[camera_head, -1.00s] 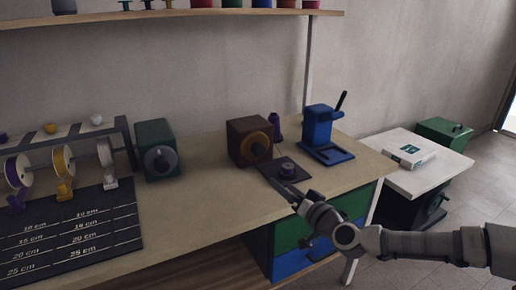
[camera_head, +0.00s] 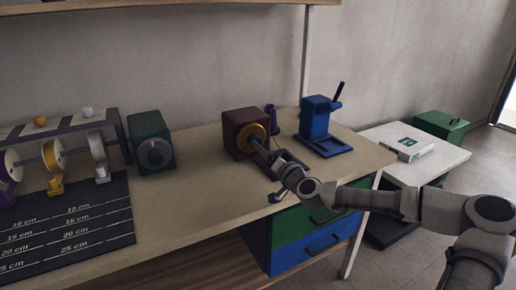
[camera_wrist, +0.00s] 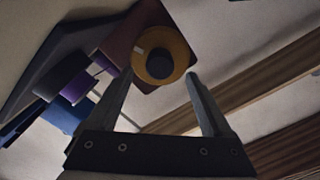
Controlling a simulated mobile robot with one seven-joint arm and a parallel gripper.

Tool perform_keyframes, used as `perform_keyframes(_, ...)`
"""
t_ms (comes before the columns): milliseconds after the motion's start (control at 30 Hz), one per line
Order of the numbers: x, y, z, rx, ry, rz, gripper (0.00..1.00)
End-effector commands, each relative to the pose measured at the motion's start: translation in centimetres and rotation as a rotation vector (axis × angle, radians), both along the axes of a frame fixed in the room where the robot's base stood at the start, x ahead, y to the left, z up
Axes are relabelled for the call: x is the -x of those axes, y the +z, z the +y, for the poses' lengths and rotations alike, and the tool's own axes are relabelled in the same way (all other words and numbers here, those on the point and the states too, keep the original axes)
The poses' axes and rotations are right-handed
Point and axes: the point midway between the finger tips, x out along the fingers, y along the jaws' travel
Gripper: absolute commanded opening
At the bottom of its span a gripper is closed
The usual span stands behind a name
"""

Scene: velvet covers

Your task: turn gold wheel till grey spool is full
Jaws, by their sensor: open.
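The gold wheel (camera_head: 257,131) is on the front of a dark red-brown box (camera_head: 236,128) on the workbench. In the wrist view the gold wheel (camera_wrist: 178,45) has a dark round hub and a small pale mark. My gripper (camera_head: 264,153) is open, its fingers pointing at the wheel. In the wrist view my gripper (camera_wrist: 158,76) has its fingertips spread either side of the wheel's lower part, with nothing held. A spool with greyish-white rims (camera_head: 97,147) hangs at the right of the left rack; I cannot tell whether it is the grey spool or how full it is.
A green box with a grey wheel (camera_head: 155,152) stands left of the brown box. A dark length chart (camera_head: 75,228) lies at front left. The bench between chart and arm is clear.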

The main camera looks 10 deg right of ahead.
Motion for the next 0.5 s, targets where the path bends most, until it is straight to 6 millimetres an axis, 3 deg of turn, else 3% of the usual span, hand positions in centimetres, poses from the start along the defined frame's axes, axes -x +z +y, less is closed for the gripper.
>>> perform_keyframes(200, -3.1, -0.1, 1.1, 0.000, 0.001, -0.001, 0.84)
perform_keyframes(500, -4.5, 0.0, 1.5, 0.000, 0.000, 0.000, 0.84)
